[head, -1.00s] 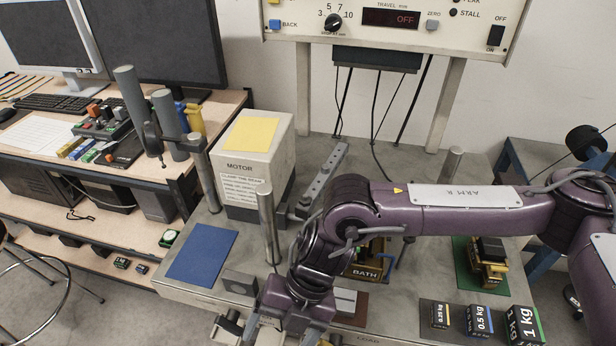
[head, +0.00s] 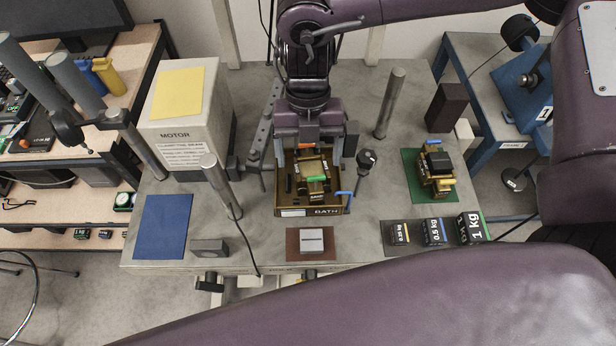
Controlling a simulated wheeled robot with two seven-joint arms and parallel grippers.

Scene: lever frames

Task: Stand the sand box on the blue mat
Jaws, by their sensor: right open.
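The blue mat (head: 163,228) lies bare at the left front of the grey bench. A tan and black box (head: 314,170), with an orange bar and a green bar on it, stands in the open brown tray marked BATH (head: 292,212). It looks like the sand box, but I see no label saying so. My right gripper (head: 310,152) points down over the back of the tray. It is open, its fingers apart near the far side of the tan box. I cannot tell whether they touch it. My left gripper is out of view.
A yellow and black block (head: 437,172) stands on a green mat (head: 412,172). Several weights, including a 1 kg one (head: 472,229), stand at the right front. Upright posts (head: 222,188) (head: 390,104) and the MOTOR housing (head: 184,130) rise from the bench.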

